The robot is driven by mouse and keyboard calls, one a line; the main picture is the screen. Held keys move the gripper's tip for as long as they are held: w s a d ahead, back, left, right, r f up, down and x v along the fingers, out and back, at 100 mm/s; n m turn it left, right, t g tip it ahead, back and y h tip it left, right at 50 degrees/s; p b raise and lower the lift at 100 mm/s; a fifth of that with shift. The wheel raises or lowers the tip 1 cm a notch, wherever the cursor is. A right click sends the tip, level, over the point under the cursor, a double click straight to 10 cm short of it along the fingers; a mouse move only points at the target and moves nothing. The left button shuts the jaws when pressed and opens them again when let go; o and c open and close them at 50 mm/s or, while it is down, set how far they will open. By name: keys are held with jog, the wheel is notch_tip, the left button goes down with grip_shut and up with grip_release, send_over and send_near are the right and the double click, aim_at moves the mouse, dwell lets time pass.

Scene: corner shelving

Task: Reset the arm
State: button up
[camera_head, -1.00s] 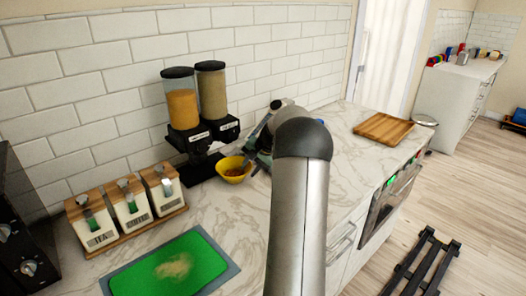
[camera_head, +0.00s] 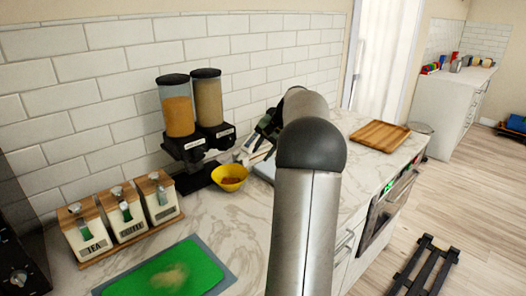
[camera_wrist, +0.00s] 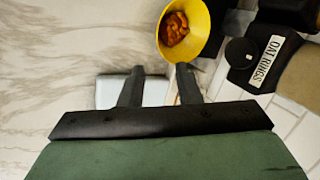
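My gripper (camera_wrist: 161,78) shows in the wrist view with its two dark fingers apart and nothing between them. In the head view my arm reaches over the counter and hides most of the gripper. A yellow bowl (camera_head: 229,177) with orange-brown pieces in it stands on the marble counter below the dispensers. It also shows in the wrist view (camera_wrist: 205,38), just beyond the right fingertip; the bowl looks apart from the gripper in the head view.
Two cereal dispensers (camera_head: 192,115) stand behind the bowl. Three labelled canisters (camera_head: 121,212) and a green mat (camera_head: 180,272) are at the left. A pale flat object (camera_wrist: 112,91) lies below the fingers. A wooden board (camera_head: 380,134) lies at the right. The counter front is bare.

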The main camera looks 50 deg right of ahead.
jog(key=s+a+f+n+g, duration=0.15)
jog(key=a+n, duration=0.25)
jog(key=a, duration=1.1)
jog(key=s+a+f+n+g, duration=0.1)
jog(key=s+a+n+g, duration=0.15)
jog(key=a, duration=1.25)
jog(key=s+a+f+n+h, duration=0.1)
jog(key=s+a+f+n, duration=0.3)
jog(key=s, duration=0.5)
jog(key=s+a+f+n+g, duration=0.1)
jog(key=s+a+f+n, duration=0.2)
jog(key=s+a, duration=0.6)
jog(key=shift+s+a+f+n+h, duration=0.3)
jog(key=shift+s+f+n+h, duration=0.1)
jog(key=shift+s+n, duration=0.15)
